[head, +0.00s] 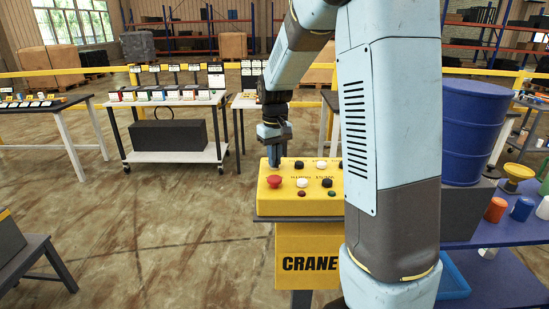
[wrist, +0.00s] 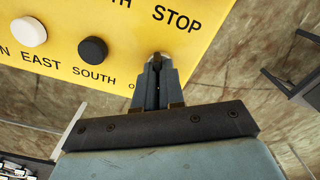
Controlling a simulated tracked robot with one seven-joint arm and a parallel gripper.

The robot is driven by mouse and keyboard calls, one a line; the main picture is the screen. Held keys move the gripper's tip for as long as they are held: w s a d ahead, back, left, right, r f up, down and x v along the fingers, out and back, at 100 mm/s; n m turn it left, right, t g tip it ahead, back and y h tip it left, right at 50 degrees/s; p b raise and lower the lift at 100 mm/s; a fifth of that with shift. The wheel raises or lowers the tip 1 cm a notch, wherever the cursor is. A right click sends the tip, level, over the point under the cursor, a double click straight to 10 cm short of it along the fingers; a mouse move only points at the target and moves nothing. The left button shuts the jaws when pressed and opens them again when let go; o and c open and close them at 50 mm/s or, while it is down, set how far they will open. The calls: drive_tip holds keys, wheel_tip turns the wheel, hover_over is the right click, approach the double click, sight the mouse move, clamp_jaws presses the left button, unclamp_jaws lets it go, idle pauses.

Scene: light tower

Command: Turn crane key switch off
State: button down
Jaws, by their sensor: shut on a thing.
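The yellow crane control box (head: 284,207) stands on a post with a CRANE sign (head: 308,263). My gripper (head: 274,160) points down at the box's far left corner. In the wrist view, my gripper (wrist: 157,62) is shut on the key switch (wrist: 157,56) at the panel's edge, below the word STOP. Only a small dark bit of the key shows between the fingertips. The fingers hide most of it, so I cannot tell which way it is turned. A letter O is printed just left of the fingers.
A red mushroom button (head: 274,181) sits close in front of my gripper. Black (wrist: 92,49) and white (wrist: 29,31) buttons lie beside it in the wrist view. A blue barrel (head: 475,130) stands at the right. Floor left of the box is clear.

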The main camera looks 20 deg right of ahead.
drive_tip(key=shift+d, duration=0.1)
drive_tip(key=c, duration=1.2)
unclamp_jaws()
drive_tip(key=shift+c, duration=0.2)
drive_tip(key=shift+r, duration=0.1)
wheel_tip(320, 180, up, 14)
drive_tip(key=shift+f, duration=0.2)
